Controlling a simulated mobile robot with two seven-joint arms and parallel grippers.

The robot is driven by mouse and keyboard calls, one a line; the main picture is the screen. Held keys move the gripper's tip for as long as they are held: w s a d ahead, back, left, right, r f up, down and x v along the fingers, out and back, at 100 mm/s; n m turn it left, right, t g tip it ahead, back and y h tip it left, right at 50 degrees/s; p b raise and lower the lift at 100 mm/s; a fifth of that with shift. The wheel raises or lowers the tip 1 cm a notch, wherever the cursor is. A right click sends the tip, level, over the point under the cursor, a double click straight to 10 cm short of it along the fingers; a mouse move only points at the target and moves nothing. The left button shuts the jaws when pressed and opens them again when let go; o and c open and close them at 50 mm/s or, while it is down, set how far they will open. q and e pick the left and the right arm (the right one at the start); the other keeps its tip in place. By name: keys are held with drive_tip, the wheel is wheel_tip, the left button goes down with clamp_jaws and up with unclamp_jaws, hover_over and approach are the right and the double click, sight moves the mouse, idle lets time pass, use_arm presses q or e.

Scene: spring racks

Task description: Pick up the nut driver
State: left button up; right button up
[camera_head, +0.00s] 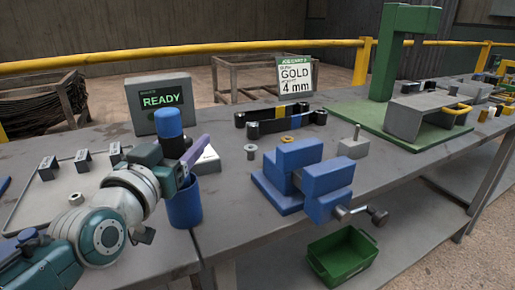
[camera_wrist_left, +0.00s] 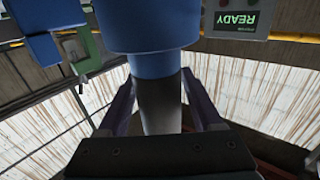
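The nut driver (camera_head: 168,124) stands upright, blue on top with a dark grey band below. My left gripper (camera_head: 186,153) is at the band's height, above the dark blue cup (camera_head: 185,207), and hides the driver's lower part in the head view. The left wrist view is upside down. There a grey length of the driver (camera_wrist_left: 159,106) lies between the two purple fingers of my left gripper (camera_wrist_left: 158,90), with narrow gaps beside it. The fingers look open, not clamped. A wide blue body fills the top middle; I cannot tell if it is cup or handle. My right gripper is not in view.
A grey READY display (camera_head: 160,100) stands close behind the driver. A blue vise (camera_head: 303,180) stands to the right, with a green bin (camera_head: 342,256) below the table edge. A tray with small blocks (camera_head: 50,205) lies left. Dark racks (camera_head: 280,122) lie behind the vise.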

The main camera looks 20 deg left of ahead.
use_arm(q)
clamp_jaws()
idle(0.3)
drive_tip(key=shift+r, duration=0.15)
drive_tip(key=shift+r, duration=0.15)
